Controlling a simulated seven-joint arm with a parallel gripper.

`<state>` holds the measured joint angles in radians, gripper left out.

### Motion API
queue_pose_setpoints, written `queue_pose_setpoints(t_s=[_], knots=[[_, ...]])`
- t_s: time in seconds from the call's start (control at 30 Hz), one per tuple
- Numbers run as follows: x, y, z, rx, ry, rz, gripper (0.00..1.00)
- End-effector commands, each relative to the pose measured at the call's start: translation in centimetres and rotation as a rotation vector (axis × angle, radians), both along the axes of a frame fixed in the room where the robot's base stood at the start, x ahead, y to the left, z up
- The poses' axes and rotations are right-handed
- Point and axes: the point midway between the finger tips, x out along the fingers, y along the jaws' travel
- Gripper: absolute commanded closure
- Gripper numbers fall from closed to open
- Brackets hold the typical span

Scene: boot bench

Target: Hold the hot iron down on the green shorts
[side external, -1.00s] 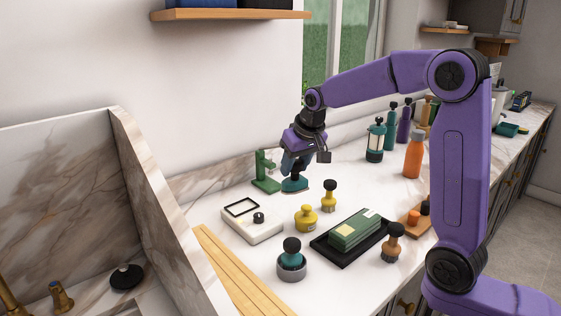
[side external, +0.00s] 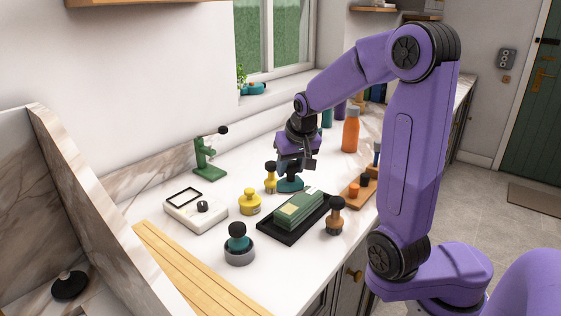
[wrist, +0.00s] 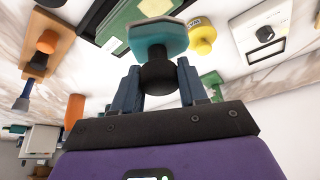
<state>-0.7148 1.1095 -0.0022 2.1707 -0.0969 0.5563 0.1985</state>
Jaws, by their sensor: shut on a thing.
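The hot iron, a teal flat-bottomed piece (side external: 290,185) with a black knob, is held by my gripper (side external: 291,172). My gripper (wrist: 157,82) is shut on the black knob (wrist: 157,72) in the wrist view, with the teal base (wrist: 150,36) beyond the fingers. The green shorts (side external: 298,208) look like a flat folded block with pale patches, lying on a black tray (side external: 264,232). In the side view the iron is just behind the shorts' far end. I cannot tell its height above the bench. The shorts also show partly in the wrist view (wrist: 122,18).
A yellow knobbed piece (side external: 249,203) and a taller yellow one (side external: 270,178) stand left of the iron. A green stand (side external: 207,165) and white box (side external: 195,211) are farther left.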

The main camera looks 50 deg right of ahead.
Motion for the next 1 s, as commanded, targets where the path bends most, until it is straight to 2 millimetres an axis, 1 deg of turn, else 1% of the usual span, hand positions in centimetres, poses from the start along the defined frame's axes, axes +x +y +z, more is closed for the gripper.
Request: queue_pose_setpoints(t_s=[0.17, 0.6, 0.8, 1.0], knots=[[-0.1, 0.0, -0.7, 0.0, 0.0, -0.002, 1.0], [-0.1, 0.0, -3.8, 0.0, 0.001, -0.001, 1.0], [-0.1, 0.0, -4.3, 0.0, -0.001, -0.001, 1.0], [-0.1, 0.0, -4.3, 0.0, -0.002, -0.002, 1.0]])
